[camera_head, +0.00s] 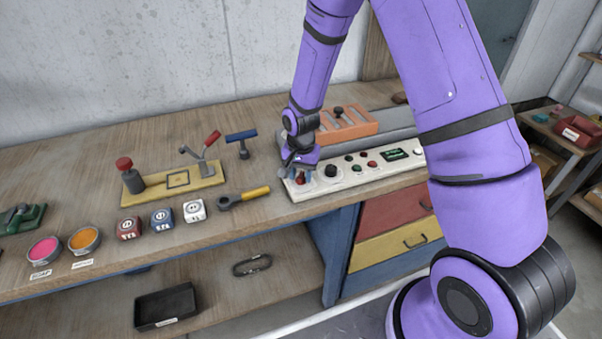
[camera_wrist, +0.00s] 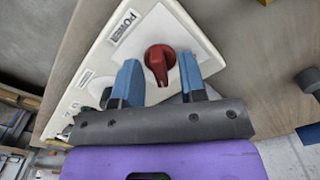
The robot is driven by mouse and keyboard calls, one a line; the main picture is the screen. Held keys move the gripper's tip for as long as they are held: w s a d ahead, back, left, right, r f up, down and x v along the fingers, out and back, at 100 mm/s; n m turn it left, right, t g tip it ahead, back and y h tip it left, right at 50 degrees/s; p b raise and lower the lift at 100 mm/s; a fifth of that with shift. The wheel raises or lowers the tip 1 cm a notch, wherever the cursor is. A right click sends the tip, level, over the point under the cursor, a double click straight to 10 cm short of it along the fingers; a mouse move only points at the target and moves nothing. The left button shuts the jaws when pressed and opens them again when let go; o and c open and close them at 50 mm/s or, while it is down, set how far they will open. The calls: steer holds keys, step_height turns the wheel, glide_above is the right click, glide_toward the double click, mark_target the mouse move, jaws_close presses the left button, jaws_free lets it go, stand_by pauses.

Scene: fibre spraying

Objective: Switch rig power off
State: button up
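The rig's white control panel (camera_head: 349,174) lies on the workbench, under the end of my arm. Its red rotary power knob (camera_wrist: 159,62) shows in the wrist view, beside a label reading POWER (camera_wrist: 123,27). In the head view the red knob (camera_head: 300,178) is partly hidden by my gripper. My gripper (camera_wrist: 160,78) is open, with its two blue fingers apart on either side of the knob. I cannot tell whether the fingers touch it. A black knob (camera_head: 330,171), small buttons and a green display (camera_head: 395,154) sit further right on the panel.
An orange slotted block (camera_head: 347,126) stands behind the panel. A yellow-handled tool (camera_head: 245,196), a clamp on a yellow plate (camera_head: 176,183) and labelled cubes (camera_head: 164,218) lie to the left. Red and yellow drawers (camera_head: 390,249) are below the bench.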

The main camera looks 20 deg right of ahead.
jaws_close()
steer(key=shift+n, duration=0.3)
steer(key=n, duration=0.6)
steer(key=shift+n, duration=0.3)
steer(key=n, duration=0.6)
steer(key=shift+d+n, duration=0.1)
steer(key=shift+n, duration=0.3)
stand_by(0.3)
jaws_free()
